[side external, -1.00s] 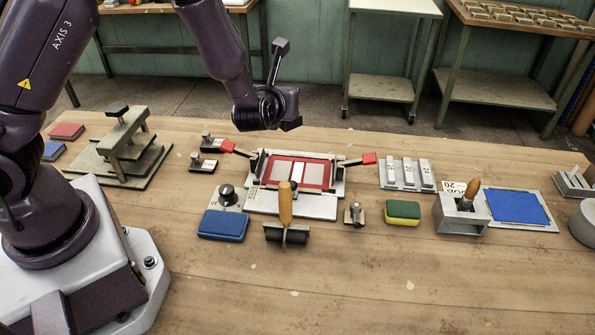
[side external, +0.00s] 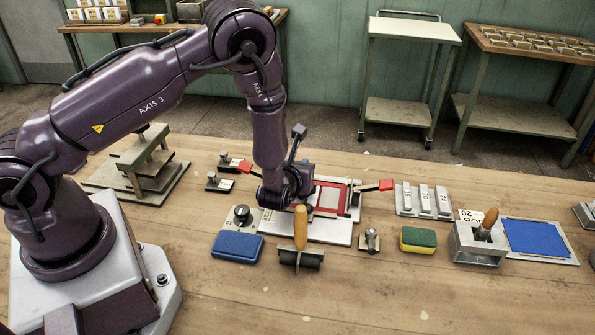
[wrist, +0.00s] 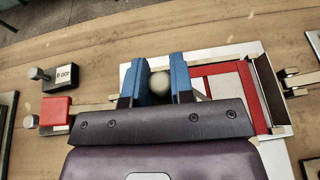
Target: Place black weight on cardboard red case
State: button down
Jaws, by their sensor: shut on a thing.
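The cardboard red case (side external: 332,198) lies open and flat in the pale metal fixture near the table's middle. My gripper (side external: 284,200) is low over the case's left part, hiding that side. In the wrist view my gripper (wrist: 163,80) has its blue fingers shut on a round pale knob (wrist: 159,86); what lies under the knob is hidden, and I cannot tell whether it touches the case. Two black weights with metal knobs stand behind and left of the fixture: one farther back (side external: 235,167), one nearer (side external: 218,186). The red case (wrist: 218,70) also shows right of my fingers.
Red-ended handles stand left (side external: 246,167) and right (side external: 386,185) of the fixture. A wood-handled roller (side external: 300,255), blue block (side external: 237,246) and yellow-green sponge (side external: 418,240) sit in front. A press (side external: 140,165) stands at left.

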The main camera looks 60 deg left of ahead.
jog(key=shift+f, duration=0.5)
jog(key=c, duration=1)
grip_release()
jog(key=shift+f, duration=0.2)
jog(key=shift+r, duration=0.15)
